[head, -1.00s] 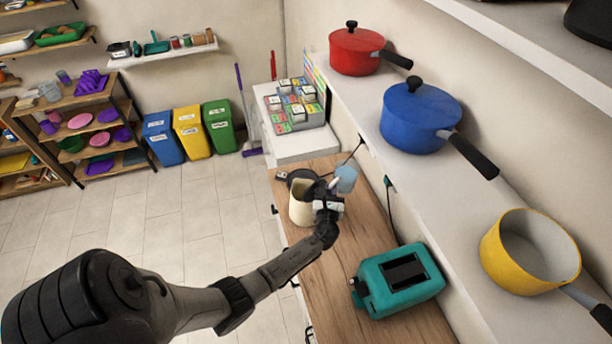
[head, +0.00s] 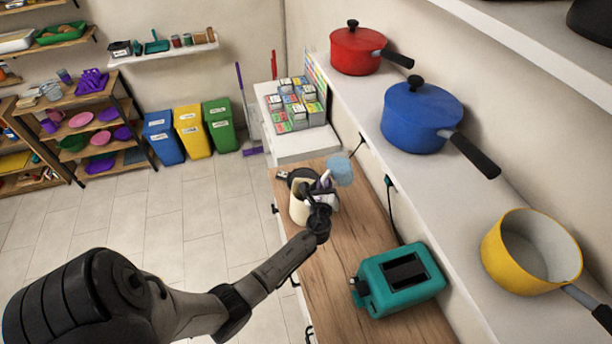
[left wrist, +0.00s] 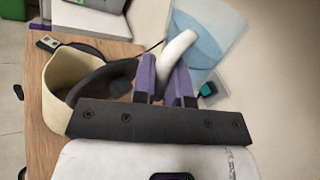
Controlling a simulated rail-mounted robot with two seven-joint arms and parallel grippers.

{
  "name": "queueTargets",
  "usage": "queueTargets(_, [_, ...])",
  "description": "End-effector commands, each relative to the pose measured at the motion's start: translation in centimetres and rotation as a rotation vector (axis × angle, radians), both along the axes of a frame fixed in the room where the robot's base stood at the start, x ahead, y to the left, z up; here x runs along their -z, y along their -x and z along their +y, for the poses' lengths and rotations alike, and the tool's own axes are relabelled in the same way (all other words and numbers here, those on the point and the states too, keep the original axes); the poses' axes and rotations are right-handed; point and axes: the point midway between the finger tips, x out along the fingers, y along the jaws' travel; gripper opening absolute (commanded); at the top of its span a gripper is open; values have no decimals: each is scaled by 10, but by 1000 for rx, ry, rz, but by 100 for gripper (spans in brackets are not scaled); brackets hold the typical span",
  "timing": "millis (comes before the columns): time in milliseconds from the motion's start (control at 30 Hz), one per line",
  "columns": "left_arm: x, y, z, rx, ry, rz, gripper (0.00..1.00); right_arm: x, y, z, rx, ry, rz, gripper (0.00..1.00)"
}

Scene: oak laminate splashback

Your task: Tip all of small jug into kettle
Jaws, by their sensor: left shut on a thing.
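The small jug is pale blue and see-through (head: 341,172) with a white handle. My left gripper (head: 324,184) is shut on that handle. In the left wrist view, the purple fingertips (left wrist: 165,78) clasp the white handle, with the jug (left wrist: 208,42) beyond them at the upper right. The kettle is cream with a black handle (head: 298,208) and stands on the wooden worktop, just left of the gripper. In the left wrist view the kettle (left wrist: 60,85) shows an open top, apart from the jug. The jug's contents and exact tilt are unclear. My right gripper is out of view.
A teal toaster (head: 400,281) stands nearer on the worktop (head: 350,225). A dark round thing (head: 302,175) lies behind the kettle. The shelf at right holds a red pot (head: 355,52), a blue pot (head: 418,115) and a yellow pan (head: 500,262).

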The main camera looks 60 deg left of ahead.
Motion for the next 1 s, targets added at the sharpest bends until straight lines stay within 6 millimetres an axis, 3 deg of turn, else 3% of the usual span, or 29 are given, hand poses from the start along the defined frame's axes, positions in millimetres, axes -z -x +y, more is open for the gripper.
queueTargets(1000, [0, 6, 6, 9, 98, -104, 0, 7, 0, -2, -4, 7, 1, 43])
